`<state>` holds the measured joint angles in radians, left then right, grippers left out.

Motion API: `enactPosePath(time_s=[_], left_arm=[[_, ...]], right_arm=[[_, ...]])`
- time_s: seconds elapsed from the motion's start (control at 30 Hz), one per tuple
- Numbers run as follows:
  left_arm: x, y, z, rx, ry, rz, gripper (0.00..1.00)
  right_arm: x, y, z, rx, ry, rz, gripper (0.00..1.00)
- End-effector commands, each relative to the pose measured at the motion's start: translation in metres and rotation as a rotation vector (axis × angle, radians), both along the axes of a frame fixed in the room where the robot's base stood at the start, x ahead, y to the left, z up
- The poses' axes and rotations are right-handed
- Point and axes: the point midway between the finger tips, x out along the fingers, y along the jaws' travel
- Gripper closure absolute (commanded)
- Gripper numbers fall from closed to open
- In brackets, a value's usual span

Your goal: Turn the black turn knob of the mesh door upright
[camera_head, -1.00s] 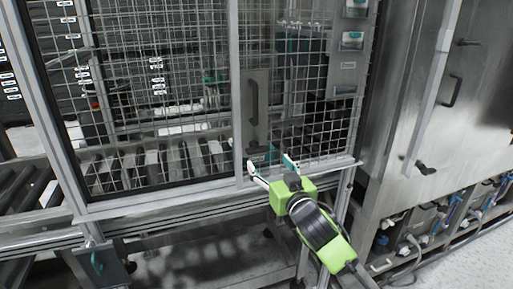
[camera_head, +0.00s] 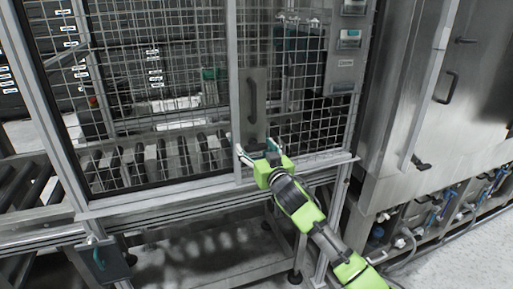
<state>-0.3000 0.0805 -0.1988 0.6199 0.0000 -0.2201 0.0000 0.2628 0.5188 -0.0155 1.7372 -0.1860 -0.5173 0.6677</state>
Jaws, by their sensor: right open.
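The mesh door (camera_head: 300,100) is a framed wire-grid panel in front of the roller conveyor. A grey plate (camera_head: 262,90) with a dark vertical handle (camera_head: 251,101) is fixed at its left edge. My right gripper (camera_head: 256,149) is open in front of the lower end of this plate, with its fingertips apart on either side. The black turn knob is too small and dark to make out clearly there, so I cannot tell its angle or whether the fingers touch it. My left gripper is not in view.
A horizontal frame rail (camera_head: 150,201) runs just below the door, close under my right gripper. A steel cabinet (camera_head: 450,110) with handles stands at the right. A second mesh panel (camera_head: 120,90) is at the left, with rollers (camera_head: 140,163) behind it.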

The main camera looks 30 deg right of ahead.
Motion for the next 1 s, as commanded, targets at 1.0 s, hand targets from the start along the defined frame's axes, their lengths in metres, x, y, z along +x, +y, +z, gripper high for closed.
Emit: enactPosePath(time_s=[1.0], left_arm=[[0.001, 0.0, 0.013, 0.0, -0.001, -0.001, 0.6]], right_arm=[[0.0, 0.0, 0.002, -0.357, 0.085, -0.001, 0.72]])
